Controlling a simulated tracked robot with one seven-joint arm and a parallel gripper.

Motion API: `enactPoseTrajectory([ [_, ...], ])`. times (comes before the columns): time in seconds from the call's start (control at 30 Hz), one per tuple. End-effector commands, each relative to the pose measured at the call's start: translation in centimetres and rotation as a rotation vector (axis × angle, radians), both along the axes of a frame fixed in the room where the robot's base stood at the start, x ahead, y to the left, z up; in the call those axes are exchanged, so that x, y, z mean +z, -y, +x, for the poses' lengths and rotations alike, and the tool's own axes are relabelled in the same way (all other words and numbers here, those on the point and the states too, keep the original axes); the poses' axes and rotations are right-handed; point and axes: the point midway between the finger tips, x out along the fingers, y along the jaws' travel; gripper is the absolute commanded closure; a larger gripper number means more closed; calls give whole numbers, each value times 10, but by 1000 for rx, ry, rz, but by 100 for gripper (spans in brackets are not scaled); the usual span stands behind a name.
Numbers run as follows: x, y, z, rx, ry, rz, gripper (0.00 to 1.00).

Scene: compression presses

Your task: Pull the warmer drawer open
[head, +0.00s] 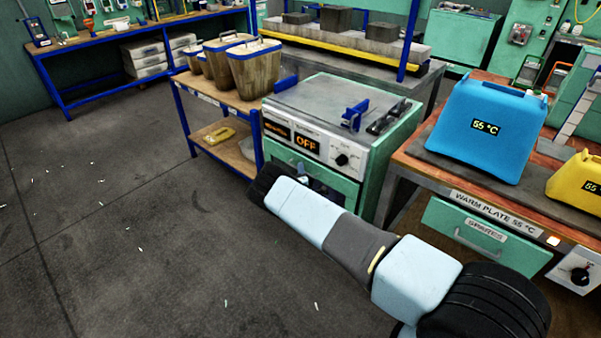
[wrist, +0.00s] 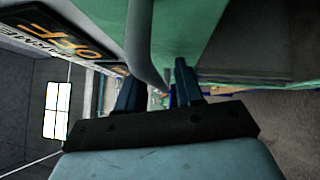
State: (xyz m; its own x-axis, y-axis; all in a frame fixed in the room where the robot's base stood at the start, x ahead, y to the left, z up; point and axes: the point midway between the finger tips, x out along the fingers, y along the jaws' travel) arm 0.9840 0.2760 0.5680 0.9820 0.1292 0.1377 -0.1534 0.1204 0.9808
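The warmer (head: 335,105) is a green and steel unit with an orange "OFF" display and a black knob. Its green drawer front (head: 345,188) is below the panel and looks shut; my arm hides part of it. In the wrist view the green drawer front (wrist: 205,30) fills the upper middle, with a grey bar handle (wrist: 142,45) standing off it. My gripper (wrist: 157,88) is open, one dark finger on each side of the handle. The handle lies between the fingers, with gaps visible; contact cannot be told. In the head view the fingers are mostly hidden by my arm.
Right of the warmer, a bench has a "SPARES" drawer (head: 470,232), with a blue container (head: 487,130) and a yellow container (head: 578,185) on top. Left is a wooden cart (head: 215,92) with buckets (head: 250,70). The floor (head: 130,220) at left front is clear apart from small scraps.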

Motion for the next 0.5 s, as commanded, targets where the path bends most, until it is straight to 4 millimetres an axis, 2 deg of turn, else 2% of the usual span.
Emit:
enactPoseTrajectory([
  [0.27, 0, 0, 1, 0, 0, 0, 64],
  [0.5, 0, 0, 0, 0, 0, 0, 87],
])
